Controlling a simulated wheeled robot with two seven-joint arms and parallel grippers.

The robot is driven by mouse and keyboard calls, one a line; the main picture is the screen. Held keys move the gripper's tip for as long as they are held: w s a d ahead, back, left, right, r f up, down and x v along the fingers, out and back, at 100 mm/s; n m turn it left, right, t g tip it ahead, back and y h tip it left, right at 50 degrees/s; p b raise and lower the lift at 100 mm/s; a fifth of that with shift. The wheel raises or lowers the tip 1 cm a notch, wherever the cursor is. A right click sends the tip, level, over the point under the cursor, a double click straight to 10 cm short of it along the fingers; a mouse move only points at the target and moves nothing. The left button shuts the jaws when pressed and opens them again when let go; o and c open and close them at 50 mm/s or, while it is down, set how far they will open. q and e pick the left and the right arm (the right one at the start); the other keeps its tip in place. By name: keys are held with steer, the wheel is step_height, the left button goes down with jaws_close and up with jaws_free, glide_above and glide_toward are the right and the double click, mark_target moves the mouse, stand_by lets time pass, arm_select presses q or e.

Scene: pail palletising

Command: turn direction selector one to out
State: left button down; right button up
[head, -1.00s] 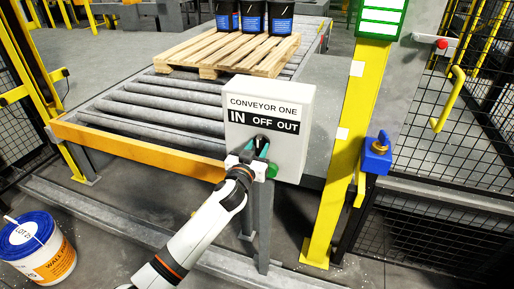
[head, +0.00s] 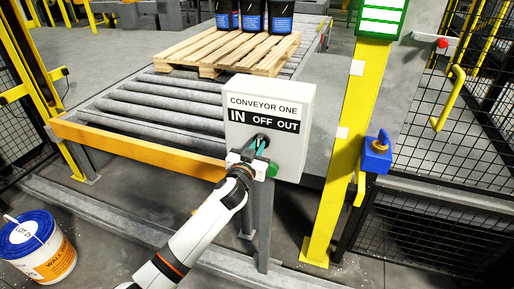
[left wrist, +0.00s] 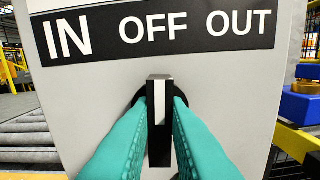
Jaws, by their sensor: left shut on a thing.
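The grey box labelled CONVEYOR ONE (head: 290,105) carries a black strip reading IN, OFF, OUT, also large in the left wrist view (left wrist: 105,110). Its direction selector (left wrist: 159,120) is a black knob with a pale stripe, standing about upright in the left wrist view with its top below OFF. My left gripper (head: 260,146) reaches it from below. Its teal fingers, seen close in the left wrist view (left wrist: 159,135), are shut on the knob, one on each side, and hide its flanks. My right gripper is in neither view.
A roller conveyor (head: 140,112) behind the box bears a wooden pallet (head: 225,52) with several dark pails (head: 252,15). A yellow post (head: 345,130) with a blue switch box (head: 376,157) stands right. A white pail (head: 38,250) stands on the floor at lower left.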

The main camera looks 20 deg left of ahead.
arm_select(q)
steer(key=shift+d+f+m+p, duration=0.1)
steer(key=shift+m+p, duration=0.1)
steer(key=shift+m, duration=1.75)
steer(key=shift+d+f+m+p, duration=0.1)
steer(key=shift+m+p, duration=0.05)
steer(key=shift+m, duration=1.8)
steer(key=c, duration=1.4)
jaws_free()
steer(key=shift+r, duration=0.1)
steer(key=s+b, duration=0.2)
steer(key=s, duration=1)
steer(key=shift+a, duration=0.25)
